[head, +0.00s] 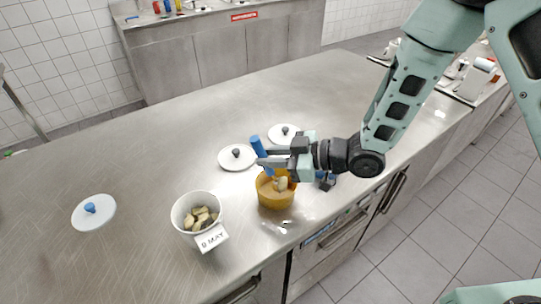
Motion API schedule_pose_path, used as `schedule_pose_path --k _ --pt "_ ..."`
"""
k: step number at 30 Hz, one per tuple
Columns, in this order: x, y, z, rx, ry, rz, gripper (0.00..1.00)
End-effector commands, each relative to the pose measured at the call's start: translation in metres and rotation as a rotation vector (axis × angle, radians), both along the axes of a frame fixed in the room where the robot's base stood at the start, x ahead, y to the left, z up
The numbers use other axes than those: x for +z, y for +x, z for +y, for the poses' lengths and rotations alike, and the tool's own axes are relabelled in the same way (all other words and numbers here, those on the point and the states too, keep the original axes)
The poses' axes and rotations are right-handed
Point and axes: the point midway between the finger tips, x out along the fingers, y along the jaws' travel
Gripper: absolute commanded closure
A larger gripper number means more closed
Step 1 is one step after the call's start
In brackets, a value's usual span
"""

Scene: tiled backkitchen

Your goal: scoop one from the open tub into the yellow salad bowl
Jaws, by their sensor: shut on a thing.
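The open white tub (181,222) stands on the steel counter with several pale and dark chunks (201,218) inside and a "9 MAY" label on its front. The yellow salad bowl (275,198) stands to its right. My gripper (268,157) is above the bowl, shut on a blue handle (259,146), which appears to be the scoop's. The scoop's lower end is hard to make out at the bowl. A pale chunk (282,183) shows at the bowl's opening; I cannot tell whether it rests in the bowl or on the scoop.
A white lid with a blue knob (94,213) lies at the left. Two white lids with dark knobs (237,158) (284,134) lie behind the bowl. A small blue-and-black item (326,181) is right of the bowl. The back and left counter are largely clear.

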Motion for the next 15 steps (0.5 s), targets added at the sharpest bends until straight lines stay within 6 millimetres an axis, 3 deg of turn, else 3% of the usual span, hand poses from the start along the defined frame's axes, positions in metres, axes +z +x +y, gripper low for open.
schedule_pose_path --k 15 --pt "-0.0064 0.0001 0.0001 0.0 0.0 0.0 1.0"
